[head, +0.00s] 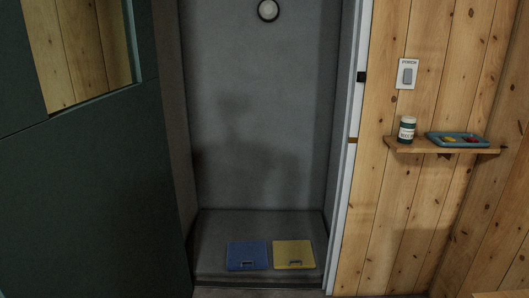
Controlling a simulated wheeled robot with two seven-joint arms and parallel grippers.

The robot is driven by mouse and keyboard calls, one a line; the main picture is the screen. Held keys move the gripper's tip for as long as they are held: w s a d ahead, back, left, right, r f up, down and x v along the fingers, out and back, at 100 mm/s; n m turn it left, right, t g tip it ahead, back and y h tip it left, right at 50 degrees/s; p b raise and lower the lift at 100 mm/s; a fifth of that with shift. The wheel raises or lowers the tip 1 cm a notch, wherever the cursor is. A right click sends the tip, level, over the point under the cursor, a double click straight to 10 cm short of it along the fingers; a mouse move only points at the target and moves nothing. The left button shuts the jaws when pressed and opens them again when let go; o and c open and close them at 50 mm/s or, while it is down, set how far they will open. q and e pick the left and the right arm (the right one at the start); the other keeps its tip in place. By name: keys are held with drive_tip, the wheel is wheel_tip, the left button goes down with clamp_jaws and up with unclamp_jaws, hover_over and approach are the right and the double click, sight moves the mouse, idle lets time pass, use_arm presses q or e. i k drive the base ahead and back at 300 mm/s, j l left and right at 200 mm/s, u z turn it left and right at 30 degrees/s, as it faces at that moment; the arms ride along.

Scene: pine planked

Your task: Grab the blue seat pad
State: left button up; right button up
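The blue seat pad (248,254) lies flat on a low grey ledge in the recess, low in the head view. It is a square with a small handle or clip at its front edge. A yellow pad (294,252) of similar size lies just to its right, with a narrow gap between them. Neither of my grippers shows in the head view.
The grey ledge (217,225) sits inside a doorway, with a dark green door (80,190) standing at the left. On the right pine wall, a small shelf (405,146) holds a jar (407,129) and a blue tray (434,138). A switch (407,74) is above it.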

sight(242, 256)
drive_tip(key=i, duration=1.4)
drive_tip(key=i+u, duration=0.15)
drive_tip(key=i, duration=0.3)
drive_tip(key=i+l+u, duration=0.15)
drive_tip(key=i, duration=0.25)
drive_tip(key=i+l+u, duration=0.15)
drive_tip(key=i, duration=0.25)
drive_tip(key=i+l+u, duration=0.15)
drive_tip(key=i, duration=0.3)
